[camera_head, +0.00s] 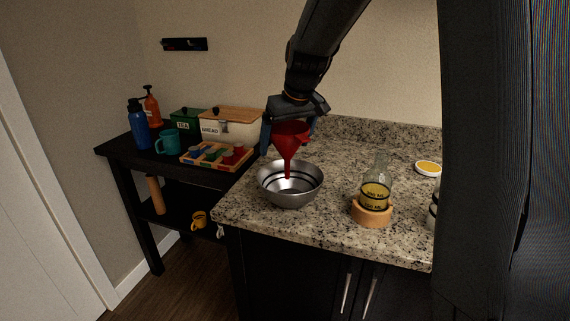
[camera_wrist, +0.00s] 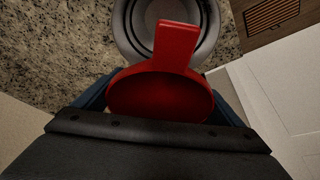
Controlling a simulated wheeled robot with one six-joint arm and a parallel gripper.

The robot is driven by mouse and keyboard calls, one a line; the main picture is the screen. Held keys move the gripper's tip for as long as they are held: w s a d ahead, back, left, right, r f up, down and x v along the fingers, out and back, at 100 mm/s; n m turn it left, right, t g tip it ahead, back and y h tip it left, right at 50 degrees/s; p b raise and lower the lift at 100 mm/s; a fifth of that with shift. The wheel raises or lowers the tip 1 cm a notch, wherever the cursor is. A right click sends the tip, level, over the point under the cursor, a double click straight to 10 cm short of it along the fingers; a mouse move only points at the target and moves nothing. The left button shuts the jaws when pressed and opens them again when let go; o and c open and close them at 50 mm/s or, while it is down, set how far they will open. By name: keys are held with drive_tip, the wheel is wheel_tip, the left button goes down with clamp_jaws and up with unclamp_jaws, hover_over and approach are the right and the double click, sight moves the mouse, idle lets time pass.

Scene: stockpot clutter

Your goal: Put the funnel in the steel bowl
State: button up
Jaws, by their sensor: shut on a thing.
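The red funnel (camera_head: 287,145) is held upright, spout down, in my gripper (camera_head: 291,133). Its spout tip is over the steel bowl (camera_head: 272,190) in the head view; I cannot tell whether it is just above the rim or a little inside. The bowl stands on the granite counter near its left front edge. In the wrist view the red funnel (camera_wrist: 160,97) sits between the blue fingers of my gripper (camera_wrist: 165,105), its handle pointing up the picture. The steel bowl (camera_wrist: 126,28) shows behind that handle, partly hidden.
A glass flask (camera_head: 378,176) in a wooden ring stands right of the bowl on the granite counter (camera_head: 325,222). A small white dish (camera_head: 428,168) lies farther right. A black side table at left holds a wooden tray (camera_head: 196,160), bottles, a teal mug (camera_head: 168,142) and a bread box (camera_head: 231,125).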

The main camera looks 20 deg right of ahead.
sight(286, 156)
drive_tip(key=shift+f+p, duration=0.5)
drive_tip(key=shift+f, duration=2.25)
drive_tip(key=shift+f, duration=0.1)
drive_tip(key=o, duration=0.8)
drive_tip(key=shift+s+r, duration=0.15)
drive_tip(key=shift+r, duration=0.45)
drive_tip(key=b+v, duration=0.2)
drive_tip(key=v, duration=0.9)
drive_tip(key=shift+s+d, duration=0.1)
drive_tip(key=shift+s, duration=0.1)
drive_tip(key=s+f+m+g+h, duration=0.1)
drive_tip(key=s+f+m+g, duration=0.1)
drive_tip(key=s+f, duration=1.7)
drive_tip(key=s+a+g, duration=0.1)
drive_tip(key=s, duration=0.2)
drive_tip(key=shift+s+f+m, duration=0.25)
drive_tip(key=shift+f+m, duration=0.05)
drive_tip(key=shift+f, duration=0.05)
